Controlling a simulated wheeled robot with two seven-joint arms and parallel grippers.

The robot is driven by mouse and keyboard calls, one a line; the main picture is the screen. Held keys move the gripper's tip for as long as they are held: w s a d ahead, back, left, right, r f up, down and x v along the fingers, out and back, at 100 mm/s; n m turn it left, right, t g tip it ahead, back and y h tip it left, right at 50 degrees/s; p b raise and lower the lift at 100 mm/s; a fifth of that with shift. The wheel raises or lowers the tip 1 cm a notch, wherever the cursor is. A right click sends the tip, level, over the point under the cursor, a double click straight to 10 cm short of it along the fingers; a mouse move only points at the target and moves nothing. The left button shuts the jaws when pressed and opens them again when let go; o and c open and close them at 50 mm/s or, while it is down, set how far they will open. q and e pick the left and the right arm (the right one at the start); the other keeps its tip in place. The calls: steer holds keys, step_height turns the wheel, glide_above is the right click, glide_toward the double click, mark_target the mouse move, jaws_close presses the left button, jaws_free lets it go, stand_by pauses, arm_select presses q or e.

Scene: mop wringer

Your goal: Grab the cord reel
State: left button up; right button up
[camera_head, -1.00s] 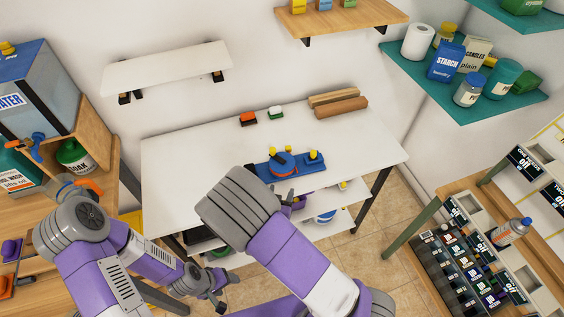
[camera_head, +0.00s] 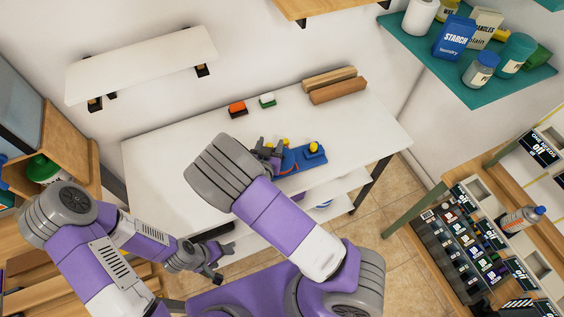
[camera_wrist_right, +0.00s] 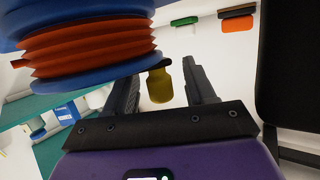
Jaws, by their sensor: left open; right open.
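The cord reel, with blue discs and a ribbed orange winding, shows close up in the right wrist view (camera_wrist_right: 88,50). In the head view its blue part (camera_head: 302,158) stands on the white table, with yellow knobs; my right arm and gripper hide much of it. My right gripper (camera_head: 267,148) is open at the reel's left side. In the wrist view its fingers (camera_wrist_right: 162,72) stand apart, with a yellow knob (camera_wrist_right: 160,86) showing between them; contact cannot be told. My left gripper (camera_head: 208,268) is open and empty, low in front of the table.
The white table (camera_head: 165,165) is clear at its left. An orange block (camera_head: 237,109), a green-and-white block (camera_head: 267,100) and two brown bars (camera_head: 338,91) lie at its back. A wooden bench (camera_head: 470,178) stands right; a wooden cabinet (camera_head: 65,140) stands left.

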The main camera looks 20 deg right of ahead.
steer(key=shift+w+d+f, duration=0.1)
steer(key=shift+w+d, duration=0.2)
steer(key=shift+w, duration=0.1)
jaws_close()
stand_by(1.2)
